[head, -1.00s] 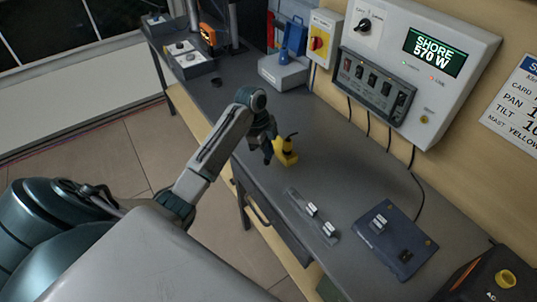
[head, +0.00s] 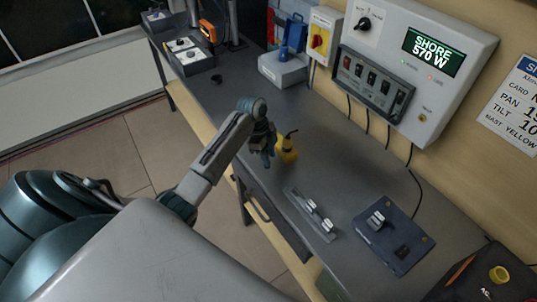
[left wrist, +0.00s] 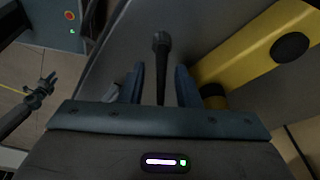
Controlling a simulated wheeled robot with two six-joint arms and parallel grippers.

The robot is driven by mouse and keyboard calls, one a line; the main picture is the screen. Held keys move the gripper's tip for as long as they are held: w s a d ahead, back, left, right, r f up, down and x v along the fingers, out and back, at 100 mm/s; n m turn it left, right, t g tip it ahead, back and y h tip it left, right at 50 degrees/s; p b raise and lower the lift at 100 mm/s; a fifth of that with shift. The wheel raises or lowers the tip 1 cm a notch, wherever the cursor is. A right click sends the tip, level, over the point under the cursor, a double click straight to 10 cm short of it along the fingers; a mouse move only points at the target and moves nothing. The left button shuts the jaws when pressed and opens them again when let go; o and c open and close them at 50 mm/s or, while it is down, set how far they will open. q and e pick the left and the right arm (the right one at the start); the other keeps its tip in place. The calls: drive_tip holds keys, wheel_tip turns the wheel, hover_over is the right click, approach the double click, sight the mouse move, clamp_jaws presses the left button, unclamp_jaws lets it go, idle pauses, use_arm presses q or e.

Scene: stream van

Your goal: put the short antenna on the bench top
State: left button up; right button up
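In the left wrist view a thin black rod with a thicker rounded end (left wrist: 161,42), which looks like the short antenna, lies in line with the gap between my left fingers. My left gripper (left wrist: 160,84) is open, with a gap showing on both sides of the rod. In the head view my left gripper (head: 263,157) is low over the bench top (head: 322,172), just left of a yellow object (head: 287,152) with a black stalk. The rod between the fingers is hidden there.
The yellow object (left wrist: 245,48) is close on the right in the left wrist view. A plate with toggles (head: 311,213) and a blue panel (head: 394,240) lie to the right. A grey-blue box (head: 283,70) stands behind. Bare bench lies between them.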

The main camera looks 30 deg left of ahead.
use_arm(q)
drive_tip(key=b+v, duration=0.2)
drive_tip(key=v, duration=1)
drive_tip(key=shift+r, duration=0.15)
